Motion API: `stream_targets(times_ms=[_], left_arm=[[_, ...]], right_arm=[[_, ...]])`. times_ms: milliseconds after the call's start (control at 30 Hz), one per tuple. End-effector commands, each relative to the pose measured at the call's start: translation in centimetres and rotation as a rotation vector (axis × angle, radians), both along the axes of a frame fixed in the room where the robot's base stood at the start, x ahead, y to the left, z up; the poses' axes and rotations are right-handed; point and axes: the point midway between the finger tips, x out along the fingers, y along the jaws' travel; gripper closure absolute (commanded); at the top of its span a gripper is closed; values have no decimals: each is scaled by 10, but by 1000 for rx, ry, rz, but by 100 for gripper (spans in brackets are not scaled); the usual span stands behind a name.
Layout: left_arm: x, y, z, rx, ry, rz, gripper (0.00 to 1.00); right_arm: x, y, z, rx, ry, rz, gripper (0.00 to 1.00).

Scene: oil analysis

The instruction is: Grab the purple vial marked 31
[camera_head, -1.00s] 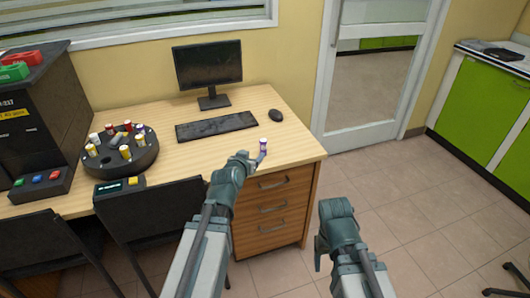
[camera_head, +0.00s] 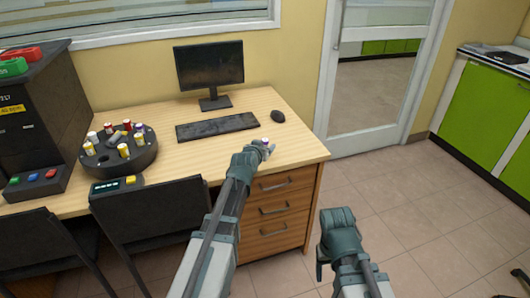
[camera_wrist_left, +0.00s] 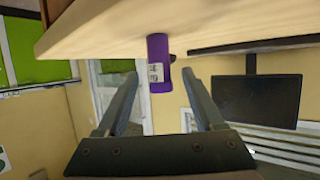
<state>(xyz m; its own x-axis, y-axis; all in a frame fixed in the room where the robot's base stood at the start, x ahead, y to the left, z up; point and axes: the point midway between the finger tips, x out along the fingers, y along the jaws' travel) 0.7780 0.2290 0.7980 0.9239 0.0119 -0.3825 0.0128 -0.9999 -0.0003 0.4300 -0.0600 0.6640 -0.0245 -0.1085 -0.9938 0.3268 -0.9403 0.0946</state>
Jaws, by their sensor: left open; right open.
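The purple vial (camera_wrist_left: 158,62) has a white label with dark marks too small to read surely. It stands on the wooden desk near its right front edge. Its top shows in the head view (camera_head: 265,141), partly hidden behind my left gripper (camera_head: 262,150). In the left wrist view, which is upside down, my left gripper (camera_wrist_left: 159,78) is open, with one finger on each side of the vial and gaps showing between them. My right gripper (camera_head: 340,218) hangs in front of the desk's right side, away from the vial; its fingers are hard to see.
A round black rack (camera_head: 120,158) with several vials stands at the desk's left. A keyboard (camera_head: 217,126), a mouse (camera_head: 278,116) and a monitor (camera_head: 209,66) are behind the vial. A black chair (camera_head: 150,220) stands in front. The desk's right corner is clear.

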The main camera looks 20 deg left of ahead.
Motion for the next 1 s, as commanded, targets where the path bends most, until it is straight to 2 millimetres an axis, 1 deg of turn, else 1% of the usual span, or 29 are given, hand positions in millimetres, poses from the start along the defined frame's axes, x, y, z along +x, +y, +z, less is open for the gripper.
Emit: stream_targets(times_ms=[33, 67, 267, 300, 367, 400, 667, 1000], left_arm=[[8, 0, -5, 0, 0, 0, 31], [9, 0, -5, 0, 0, 0, 31], [8, 0, -4, 0, 0, 0, 31], [8, 0, -4, 0, 0, 0, 34], [8, 0, -4, 0, 0, 0, 45], [8, 0, -4, 0, 0, 0, 52], [8, 0, -4, 0, 0, 0, 99], [8, 0, -3, 0, 0, 0, 100]], right_arm=[[0, 0, -5, 0, 0, 0, 34], [0, 0, -5, 0, 0, 0, 34], [0, 0, -4, 0, 0, 0, 34], [0, 0, -4, 0, 0, 0, 34], [0, 0, -4, 0, 0, 0, 34], [0, 0, -4, 0, 0, 0, 34], [0, 0, -4, 0, 0, 0, 34], [0, 0, -3, 0, 0, 0, 34]])
